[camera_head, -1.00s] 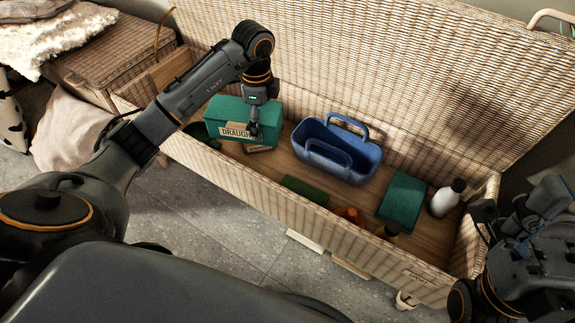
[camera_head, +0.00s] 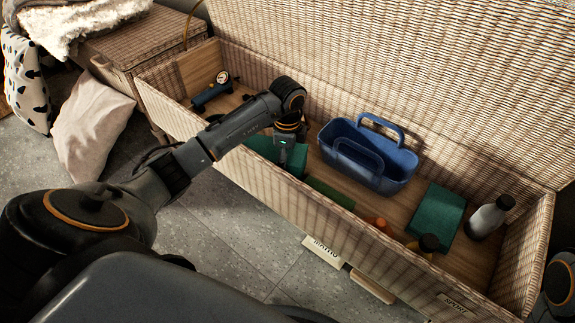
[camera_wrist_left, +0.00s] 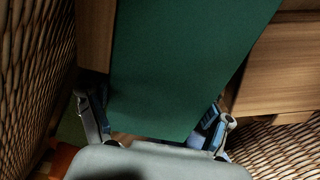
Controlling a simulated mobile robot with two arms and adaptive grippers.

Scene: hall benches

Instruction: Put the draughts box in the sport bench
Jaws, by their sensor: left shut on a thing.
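The sport bench (camera_head: 290,198) is a long open wicker chest with a wooden floor and a label (camera_head: 460,303) at its right front. The green draughts box (camera_head: 262,147) is low inside it, left of the blue caddy; the front wall and my arm hide part of it. My left gripper (camera_head: 283,160) reaches down from above and is shut on it. In the left wrist view the green box (camera_wrist_left: 185,65) fills the space between the two fingers (camera_wrist_left: 155,122). I cannot tell whether it touches the bench floor. My right gripper is out of view.
A cushion (camera_head: 92,130) lies outside, left.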

